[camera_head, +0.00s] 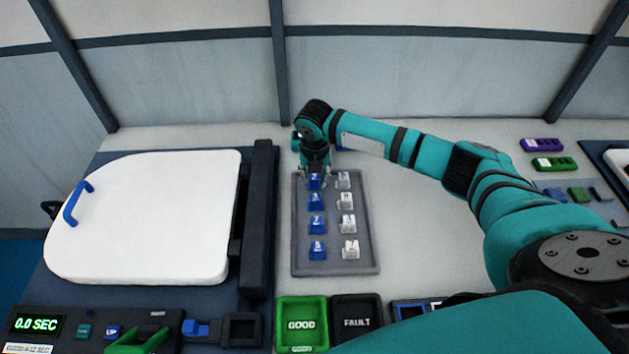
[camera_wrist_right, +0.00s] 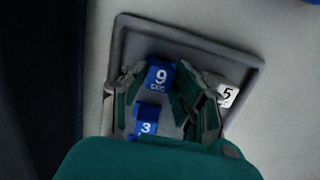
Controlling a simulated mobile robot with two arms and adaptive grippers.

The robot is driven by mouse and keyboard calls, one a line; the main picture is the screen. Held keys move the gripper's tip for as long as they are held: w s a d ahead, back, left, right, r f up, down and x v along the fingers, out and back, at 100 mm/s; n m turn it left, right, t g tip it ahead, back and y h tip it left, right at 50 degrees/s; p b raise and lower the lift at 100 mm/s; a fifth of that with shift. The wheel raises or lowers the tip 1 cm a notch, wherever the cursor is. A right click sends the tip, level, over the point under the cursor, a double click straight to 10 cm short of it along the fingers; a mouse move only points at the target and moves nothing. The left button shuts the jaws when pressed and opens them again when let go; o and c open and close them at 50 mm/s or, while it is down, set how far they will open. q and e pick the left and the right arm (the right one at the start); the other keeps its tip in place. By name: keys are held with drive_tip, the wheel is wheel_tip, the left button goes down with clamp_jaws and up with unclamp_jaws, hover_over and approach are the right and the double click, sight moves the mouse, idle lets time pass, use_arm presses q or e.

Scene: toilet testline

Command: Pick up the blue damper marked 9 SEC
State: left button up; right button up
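The blue damper marked 9 SEC (camera_wrist_right: 157,77) stands at the far end of the grey tray (camera_wrist_right: 125,35). In the head view this damper (camera_head: 315,183) is partly covered by my right gripper (camera_head: 314,177). The fingers of my right gripper (camera_wrist_right: 160,82) point down on either side of the damper. They look spread, with slight gaps beside it. My left gripper is out of view.
The tray (camera_head: 335,268) holds a column of blue dampers and a column of grey-white dampers (camera_head: 347,224). A toilet lid (camera_head: 150,215) lies left. The green GOOD bin (camera_head: 301,341) and black FAULT bin (camera_head: 357,309) sit in front. Bare bench lies right of the tray.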

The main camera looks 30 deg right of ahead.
clamp_jaws()
